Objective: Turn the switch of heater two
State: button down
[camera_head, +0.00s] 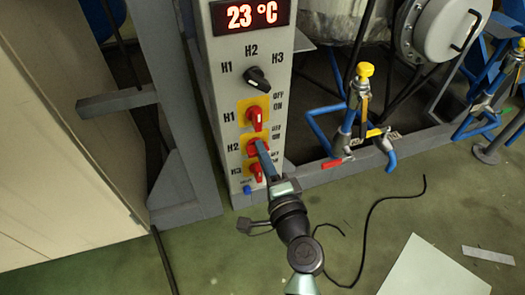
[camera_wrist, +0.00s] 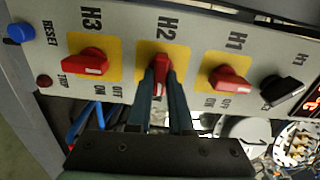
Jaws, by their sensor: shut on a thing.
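The red switch of heater two (camera_head: 254,147) is the middle of three red switches on yellow plates on the grey control panel (camera_head: 228,62). It also shows in the wrist view (camera_wrist: 162,52), upside down, under the label H2. My gripper (camera_head: 262,146) reaches it from the front right. In the wrist view my gripper's fingers (camera_wrist: 161,88) close on both sides of the red knob, shut on it. The knob points along the fingers there, while its neighbours lie more crosswise. The fingers hide part of the knob and its ON/OFF marks.
The H1 switch (camera_wrist: 230,78) and H3 switch (camera_wrist: 88,62) sit close on either side. A black selector (camera_head: 257,79) is above, under a display (camera_head: 250,15) reading 23 °C. A blue reset button (camera_wrist: 20,33) is beyond H3. Blue pipes with a yellow-topped valve (camera_head: 364,70) stand right.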

jog(key=shift+m, duration=0.4)
jog(key=c, duration=0.8)
grip_release()
jog(key=shift+s, duration=0.1)
jog(key=p+v, duration=0.2)
jog(key=v, duration=1.1)
